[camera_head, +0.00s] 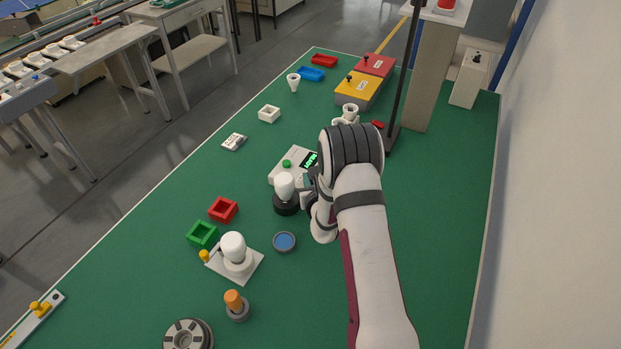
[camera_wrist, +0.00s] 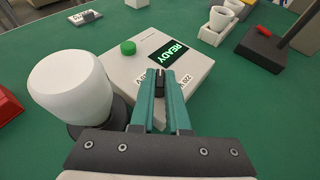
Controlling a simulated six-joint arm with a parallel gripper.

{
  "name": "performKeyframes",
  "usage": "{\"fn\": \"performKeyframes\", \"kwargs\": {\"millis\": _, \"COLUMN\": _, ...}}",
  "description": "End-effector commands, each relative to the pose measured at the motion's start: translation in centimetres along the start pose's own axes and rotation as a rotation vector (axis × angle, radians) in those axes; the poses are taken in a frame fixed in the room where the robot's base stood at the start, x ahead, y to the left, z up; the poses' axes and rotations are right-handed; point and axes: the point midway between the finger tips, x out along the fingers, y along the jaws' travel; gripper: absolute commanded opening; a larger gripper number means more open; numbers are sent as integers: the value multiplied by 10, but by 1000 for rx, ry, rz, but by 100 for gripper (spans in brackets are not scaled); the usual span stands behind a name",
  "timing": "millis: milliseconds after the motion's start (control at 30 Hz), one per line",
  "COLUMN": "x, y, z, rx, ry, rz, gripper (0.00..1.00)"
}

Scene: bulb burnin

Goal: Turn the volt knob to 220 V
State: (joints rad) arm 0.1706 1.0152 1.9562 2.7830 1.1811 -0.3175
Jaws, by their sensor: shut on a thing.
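A white control box (camera_wrist: 115,65) has a green button (camera_wrist: 128,47) and a display reading READY (camera_wrist: 168,53). It also shows in the head view (camera_head: 283,170). My gripper (camera_wrist: 160,78) points at the near part of the box top, its teal fingers shut on the dark volt knob (camera_wrist: 160,82). A label, partly hidden, lies left of the fingertips, and a 220 V label (camera_wrist: 186,80) lies right of them. Which way the knob points is hard to tell. In the head view, my gripper (camera_head: 307,184) is partly hidden by my arm.
A white bulb (camera_wrist: 70,87) in a black base stands close to the left of my fingers. White cups (camera_wrist: 220,18) in a holder and a stand's dark base (camera_wrist: 262,48) are beyond the box. A blue-topped round dish (camera_head: 284,241) and a bulb on a white plate (camera_head: 233,249) are nearer.

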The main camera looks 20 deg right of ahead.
Motion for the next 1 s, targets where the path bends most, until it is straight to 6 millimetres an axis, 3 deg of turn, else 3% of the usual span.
{"fn": "performKeyframes", "kwargs": {"millis": 100, "x": 1, "y": 0, "z": 2, "rx": 0, "ry": -5, "rz": 1, "gripper": 0}}
{"fn": "performKeyframes", "kwargs": {"millis": 133, "x": 1, "y": 0, "z": 2, "rx": 0, "ry": -5, "rz": 1, "gripper": 17}}
{"fn": "performKeyframes", "kwargs": {"millis": 300, "x": 1, "y": 0, "z": 2, "rx": 0, "ry": -4, "rz": 1, "gripper": 44}}
{"fn": "performKeyframes", "kwargs": {"millis": 567, "x": 0, "y": 0, "z": 1, "rx": 0, "ry": -2, "rz": 1, "gripper": 44}}
{"fn": "performKeyframes", "kwargs": {"millis": 667, "x": -10, "y": 0, "z": 1, "rx": 0, "ry": -2, "rz": 1, "gripper": 44}}
{"fn": "performKeyframes", "kwargs": {"millis": 1000, "x": -93, "y": 0, "z": 1, "rx": 1, "ry": -2, "rz": 0, "gripper": 44}}
